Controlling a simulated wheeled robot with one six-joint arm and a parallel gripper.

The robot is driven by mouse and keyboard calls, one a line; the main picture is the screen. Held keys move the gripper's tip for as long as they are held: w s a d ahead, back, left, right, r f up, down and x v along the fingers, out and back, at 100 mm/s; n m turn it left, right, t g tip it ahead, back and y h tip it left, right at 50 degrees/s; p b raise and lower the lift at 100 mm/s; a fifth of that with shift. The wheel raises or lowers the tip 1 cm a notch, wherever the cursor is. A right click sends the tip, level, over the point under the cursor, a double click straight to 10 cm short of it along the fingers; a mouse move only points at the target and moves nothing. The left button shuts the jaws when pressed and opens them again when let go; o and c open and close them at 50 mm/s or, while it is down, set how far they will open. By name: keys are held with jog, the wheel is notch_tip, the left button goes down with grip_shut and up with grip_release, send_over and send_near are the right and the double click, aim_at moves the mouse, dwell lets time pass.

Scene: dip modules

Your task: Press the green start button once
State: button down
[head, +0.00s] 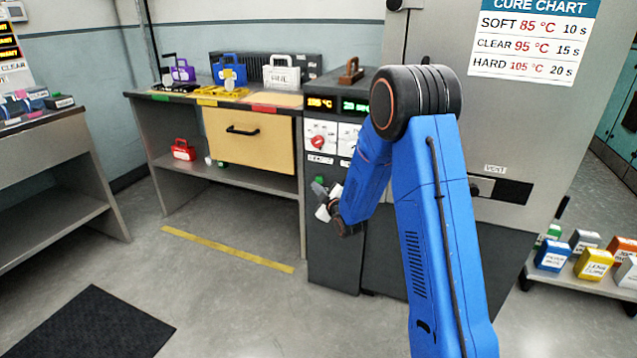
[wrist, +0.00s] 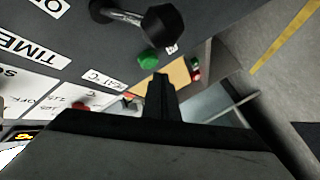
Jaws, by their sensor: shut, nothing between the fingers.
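The green start button (wrist: 148,58) is a small round green knob on the dark control panel in the wrist view. In the head view a green spot (head: 320,180) shows on the lower panel front, just above my gripper. My gripper (head: 321,203) is beside the panel front, below the dials. In the wrist view its dark fingers (wrist: 160,82) are together and empty, with the tips close below the button in the picture. I cannot tell whether they touch it.
The panel has a red dial (head: 318,142) and lit displays (head: 320,104). A black-ended metal lever (wrist: 130,18) is near the button. A workbench with a drawer (head: 248,140) stands left of the panel. The floor in front is clear, with a yellow line (head: 225,248).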

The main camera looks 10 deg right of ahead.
jog(key=shift+s+a, duration=0.7)
jog(key=shift+s, duration=0.3)
jog(key=shift+s+a, duration=0.7)
jog(key=shift+s, duration=0.25)
